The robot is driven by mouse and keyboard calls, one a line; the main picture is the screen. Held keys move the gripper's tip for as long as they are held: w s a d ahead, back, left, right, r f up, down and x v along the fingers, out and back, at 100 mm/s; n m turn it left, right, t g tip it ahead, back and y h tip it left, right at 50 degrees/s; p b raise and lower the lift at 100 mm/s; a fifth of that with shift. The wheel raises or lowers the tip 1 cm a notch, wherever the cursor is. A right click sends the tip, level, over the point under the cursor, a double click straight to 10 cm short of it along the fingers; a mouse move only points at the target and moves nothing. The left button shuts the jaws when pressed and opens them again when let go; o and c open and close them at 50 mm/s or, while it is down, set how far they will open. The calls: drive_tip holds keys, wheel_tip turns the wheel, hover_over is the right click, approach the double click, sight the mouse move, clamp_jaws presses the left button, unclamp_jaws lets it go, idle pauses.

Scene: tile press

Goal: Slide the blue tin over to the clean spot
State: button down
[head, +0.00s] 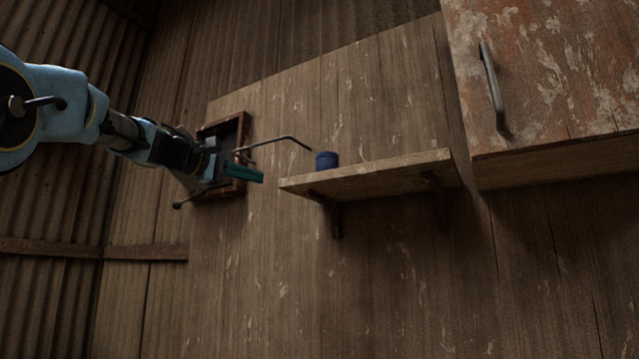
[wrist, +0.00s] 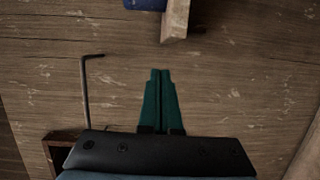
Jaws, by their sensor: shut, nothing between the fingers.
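The blue tin (head: 327,160) stands upright on the wooden shelf (head: 380,180), close to its left end, in the head view. In the wrist view the tin (wrist: 146,4) is cut off by the top edge, beside the end of the shelf (wrist: 175,22). My gripper (head: 262,178) is left of the shelf end, apart from the tin. Its green fingers (wrist: 160,72) are shut together with nothing between them. The shelf's top surface is seen from below, so no clean spot can be made out.
A bent metal rod (head: 285,140) sticks out from a wooden box frame (head: 243,128) on the wall, close to my gripper; the rod also shows in the wrist view (wrist: 85,90). A worn cabinet (head: 560,70) with a handle (head: 492,88) hangs at the upper right.

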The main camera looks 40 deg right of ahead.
drive_tip(key=shift+g, duration=0.4)
drive_tip(key=s+d+p, duration=0.1)
drive_tip(key=d+p, duration=0.1)
drive_tip(key=d, duration=0.1)
drive_tip(key=s+d+r+p, duration=0.1)
drive_tip(key=s+d+p, duration=0.1)
drive_tip(key=d, duration=0.2)
drive_tip(key=s+d+r+p, duration=0.1)
drive_tip(key=s+d, duration=0.1)
drive_tip(key=d, duration=0.2)
drive_tip(key=shift+d+p, duration=0.1)
drive_tip(key=shift+p, duration=0.3)
drive_tip(key=shift+s+d+f, duration=0.15)
drive_tip(key=shift+s, duration=0.2)
drive_tip(key=shift+s+f, duration=0.1)
drive_tip(key=shift+s, duration=0.25)
drive_tip(key=s+d+b, duration=0.1)
drive_tip(key=s, duration=0.3)
drive_tip(key=s+b, duration=0.1)
drive_tip(key=s, duration=0.4)
drive_tip(key=s+d+b, duration=0.1)
drive_tip(key=s+b, duration=0.1)
drive_tip(key=s, duration=0.3)
drive_tip(key=shift+s+d, duration=0.25)
drive_tip(key=shift+d, duration=0.1)
